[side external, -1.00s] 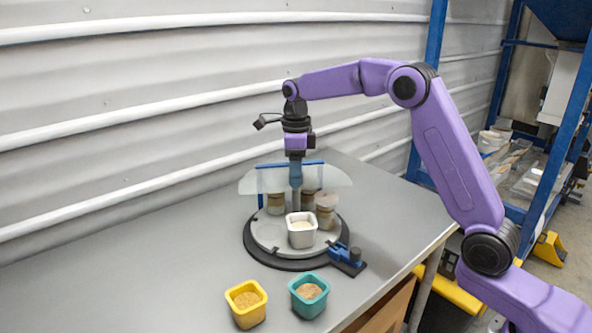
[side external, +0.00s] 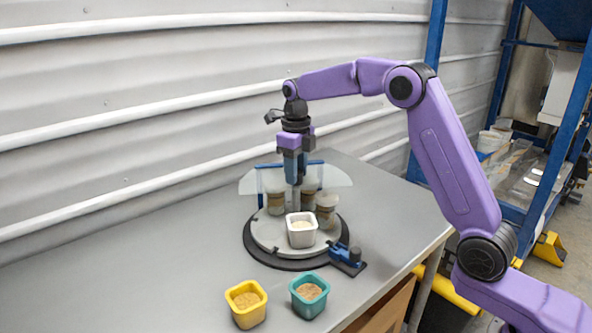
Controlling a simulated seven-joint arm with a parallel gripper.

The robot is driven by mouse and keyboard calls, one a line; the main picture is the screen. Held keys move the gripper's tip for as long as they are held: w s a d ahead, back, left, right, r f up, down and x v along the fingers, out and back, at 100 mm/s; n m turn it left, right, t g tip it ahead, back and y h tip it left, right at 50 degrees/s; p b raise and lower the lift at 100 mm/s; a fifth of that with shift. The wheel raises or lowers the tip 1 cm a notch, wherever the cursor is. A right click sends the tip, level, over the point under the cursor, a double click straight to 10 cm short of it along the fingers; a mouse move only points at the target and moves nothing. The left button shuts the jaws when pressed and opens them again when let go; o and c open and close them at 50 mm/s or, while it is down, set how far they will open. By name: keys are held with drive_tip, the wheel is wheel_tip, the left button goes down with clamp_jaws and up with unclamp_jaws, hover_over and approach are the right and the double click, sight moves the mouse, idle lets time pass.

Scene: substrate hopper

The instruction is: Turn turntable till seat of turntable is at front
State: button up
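The turntable (side external: 265,234) is a light grey disc in a black ring on the table. A white square pot (side external: 301,231) with pale contents stands on the disc's front part. Several brownish round containers (side external: 326,209) stand behind it, partly behind a clear curved screen (side external: 262,181). I cannot make out which spot on the disc is an empty seat. My gripper (side external: 295,208) points down over the disc, just behind the white pot. Its fingertips are small and partly hidden by the pot, so I cannot tell whether it is open, shut or touching anything.
A yellow pot (side external: 246,304) and a teal pot (side external: 309,295), both with brown contents, stand on the table in front of the turntable. A blue and black latch-like part (side external: 347,259) sits at the ring's right front. The table's left side is clear.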

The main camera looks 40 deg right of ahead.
idle(0.3)
drive_tip(key=n, duration=1.4)
idle(0.5)
drive_tip(key=o, duration=0.7)
drive_tip(key=shift+o, duration=0.2)
drive_tip(key=shift+r, duration=0.1)
drive_tip(key=shift+r, duration=3.4)
